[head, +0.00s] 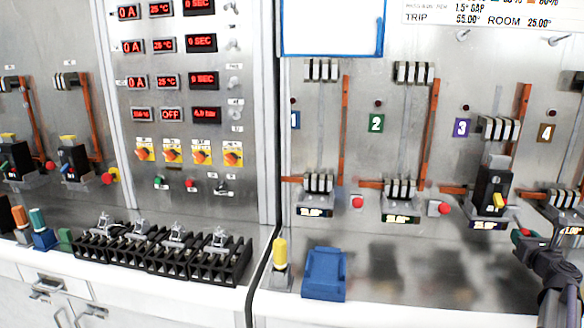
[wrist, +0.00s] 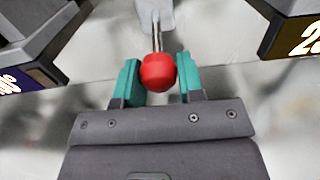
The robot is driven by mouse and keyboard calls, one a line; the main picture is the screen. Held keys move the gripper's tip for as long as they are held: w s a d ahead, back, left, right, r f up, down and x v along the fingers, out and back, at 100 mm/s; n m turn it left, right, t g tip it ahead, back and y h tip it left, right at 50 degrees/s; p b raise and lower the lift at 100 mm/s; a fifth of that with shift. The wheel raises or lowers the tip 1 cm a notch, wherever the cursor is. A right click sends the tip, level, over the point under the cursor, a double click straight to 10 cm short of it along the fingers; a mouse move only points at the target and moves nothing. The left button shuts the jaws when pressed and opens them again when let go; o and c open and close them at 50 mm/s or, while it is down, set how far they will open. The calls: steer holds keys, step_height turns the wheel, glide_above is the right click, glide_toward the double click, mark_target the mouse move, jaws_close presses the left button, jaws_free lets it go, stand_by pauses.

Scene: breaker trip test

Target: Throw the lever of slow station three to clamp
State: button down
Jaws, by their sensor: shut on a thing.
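Slow station three has a purple "3" plate (head: 461,127) and a black breaker with a yellow handle (head: 499,201) on its mount. My gripper (head: 524,236) is just to the lower right of that breaker, in front of the panel. In the wrist view its teal fingertips (wrist: 161,82) are shut on the red ball knob (wrist: 158,72) of a lever. The lever's metal rod (wrist: 157,38) runs up from the knob to a grey bracket. In the head view the knob is mostly hidden by my gripper.
Stations one (head: 295,120) and two (head: 376,123) are to the left, with red knobs (head: 357,202) beside their mounts. Station four (head: 546,133) is close on the right. A blue block (head: 324,274) and a yellow-topped part (head: 280,254) stand on the bench. The bench front is otherwise clear.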

steer(key=shift+w+f+b, duration=0.35)
steer(key=shift+f+b, duration=0.3)
steer(key=shift+b, duration=0.05)
steer(key=c, duration=0.7)
jaws_free()
steer(key=shift+o, duration=0.2)
steer(key=s, duration=0.3)
steer(key=s+a, duration=0.1)
steer(key=s, duration=0.6)
steer(key=shift+s+a, duration=0.35)
steer(key=shift+a, duration=0.05)
steer(key=shift+w, duration=0.1)
